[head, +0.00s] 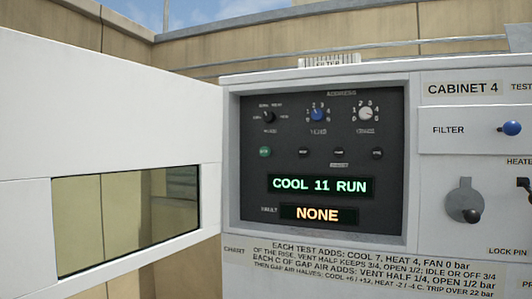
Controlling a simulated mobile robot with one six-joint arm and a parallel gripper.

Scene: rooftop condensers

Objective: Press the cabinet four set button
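Cabinet 4 (465,88) stands at the right in the head view, named by a label on its upper front. Its recessed dark control panel (254,195) faces me. A row of small round buttons crosses the panel: a green button (265,152) at the left, then black buttons (303,152), (338,152) and (377,153). Their labels are too small to read surely, so I cannot tell which is the set button. A green display (320,186) reads COOL 11 RUN. The fault display (313,214) reads NONE. My gripper is not in view.
A white door (110,110) with a window (125,215) stands open at the left. Black (268,116), blue (317,114) and white (365,114) dials sit above the buttons. A blue filter knob (510,128) and a grey latch (464,200) are on the right.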

